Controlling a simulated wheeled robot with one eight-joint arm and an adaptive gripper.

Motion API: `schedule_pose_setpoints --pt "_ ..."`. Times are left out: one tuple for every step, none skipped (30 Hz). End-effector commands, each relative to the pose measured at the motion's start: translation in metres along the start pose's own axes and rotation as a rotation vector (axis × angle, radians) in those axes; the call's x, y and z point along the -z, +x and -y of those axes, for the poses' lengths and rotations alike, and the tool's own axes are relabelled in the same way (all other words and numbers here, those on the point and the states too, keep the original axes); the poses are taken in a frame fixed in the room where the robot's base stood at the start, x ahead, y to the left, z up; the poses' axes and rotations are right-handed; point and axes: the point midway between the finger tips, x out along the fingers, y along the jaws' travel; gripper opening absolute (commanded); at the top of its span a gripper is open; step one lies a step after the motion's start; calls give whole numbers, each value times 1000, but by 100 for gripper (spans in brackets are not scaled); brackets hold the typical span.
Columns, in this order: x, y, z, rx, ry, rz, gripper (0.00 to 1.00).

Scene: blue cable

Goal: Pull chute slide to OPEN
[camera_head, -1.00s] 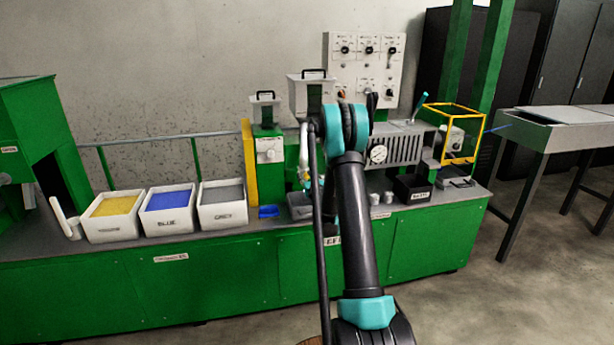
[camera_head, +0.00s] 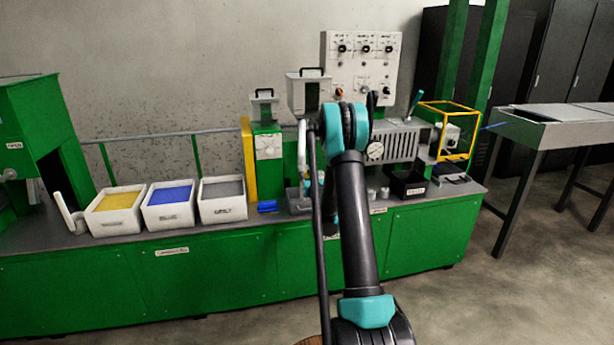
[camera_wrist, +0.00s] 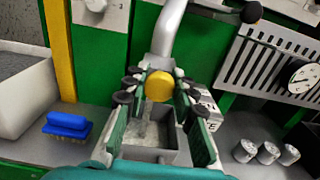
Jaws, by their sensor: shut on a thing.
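In the wrist view my gripper (camera_wrist: 158,92) has its two fingers on either side of a round yellow knob (camera_wrist: 159,86), shut on it. The knob sits in front of the lower end of a bent grey chute pipe (camera_wrist: 172,32). An open grey metal box (camera_wrist: 146,153) is below, between my fingers. In the head view my arm covers most of the chute and the knob; a pale piece of the pipe (camera_head: 302,140) shows left of the arm.
A blue brush (camera_wrist: 68,125) lies left of the box, and several metal cups (camera_wrist: 268,152) stand to its right. A black bin (camera_head: 408,188) and a yellow frame (camera_head: 450,130) are farther right. White bins of yellow (camera_head: 115,222), blue (camera_head: 168,218) and grey material stand left.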

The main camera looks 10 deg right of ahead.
Motion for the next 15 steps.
schedule_pose_setpoints --pt "0 0 0 0 0 0 0" --pt "0 0 0 0 0 0 0" --pt "0 0 0 0 0 0 0" --pt "0 0 0 0 0 0 0" --pt "0 -1 0 0 0 0 0" --pt "0 -1 0 0 0 0 0" --pt "0 -1 0 0 0 0 0" --pt "0 -1 0 0 0 0 0" --pt "0 -1 0 0 0 0 0" --pt "0 -2 0 0 0 0 27" --pt "0 -2 0 0 0 0 31" --pt "0 -2 0 0 0 0 36" --pt "0 -2 0 0 0 0 40" --pt "0 -1 0 0 0 0 43" --pt "0 -1 0 0 0 0 47"
